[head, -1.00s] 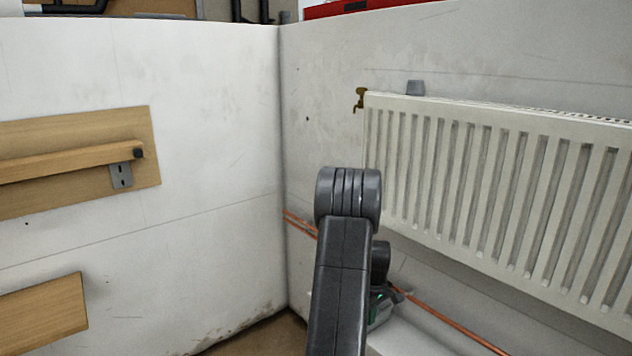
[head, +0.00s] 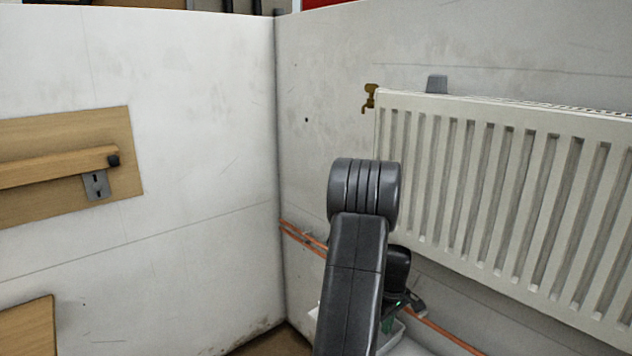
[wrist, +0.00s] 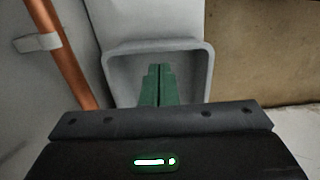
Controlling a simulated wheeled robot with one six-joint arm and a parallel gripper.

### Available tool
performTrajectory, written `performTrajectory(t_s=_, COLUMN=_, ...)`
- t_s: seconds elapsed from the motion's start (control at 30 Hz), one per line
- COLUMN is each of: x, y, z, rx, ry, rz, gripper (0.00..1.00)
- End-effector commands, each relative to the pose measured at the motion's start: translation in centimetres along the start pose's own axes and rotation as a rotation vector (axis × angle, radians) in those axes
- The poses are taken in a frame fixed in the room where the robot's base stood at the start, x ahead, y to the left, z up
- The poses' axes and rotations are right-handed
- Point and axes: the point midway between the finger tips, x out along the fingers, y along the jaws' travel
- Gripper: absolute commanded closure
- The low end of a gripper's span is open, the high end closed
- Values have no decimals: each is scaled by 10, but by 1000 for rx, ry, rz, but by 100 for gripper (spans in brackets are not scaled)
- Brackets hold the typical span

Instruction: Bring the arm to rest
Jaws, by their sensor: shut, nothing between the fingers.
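My gripper's green fingers (wrist: 158,80) point away from the camera in the wrist view, close together with nothing between them. They are in front of a pale grey tray (wrist: 200,85) with a raised rim; I cannot tell whether they touch it. In the head view my dark arm is folded in front of the corner and hides most of the gripper. Only a little green shows beside the arm. A white edge, likely the same tray (head: 392,333), shows behind it.
A white radiator (head: 500,190) with a brass valve (head: 370,97) hangs on the right wall. A grey block (head: 437,84) sits on its top. Copper pipes (head: 445,333) run low along that wall. A wooden board with a rail (head: 60,165) is on the left wall.

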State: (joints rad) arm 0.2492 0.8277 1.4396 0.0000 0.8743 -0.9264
Motion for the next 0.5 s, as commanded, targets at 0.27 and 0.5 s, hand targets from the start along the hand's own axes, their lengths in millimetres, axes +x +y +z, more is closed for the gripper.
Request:
performTrajectory(t_s=0.27, x=2, y=0, z=57, rx=5, ry=1, rz=1, gripper=100)
performTrajectory(t_s=0.5, x=2, y=0, z=97, rx=4, ry=0, rz=0, gripper=100)
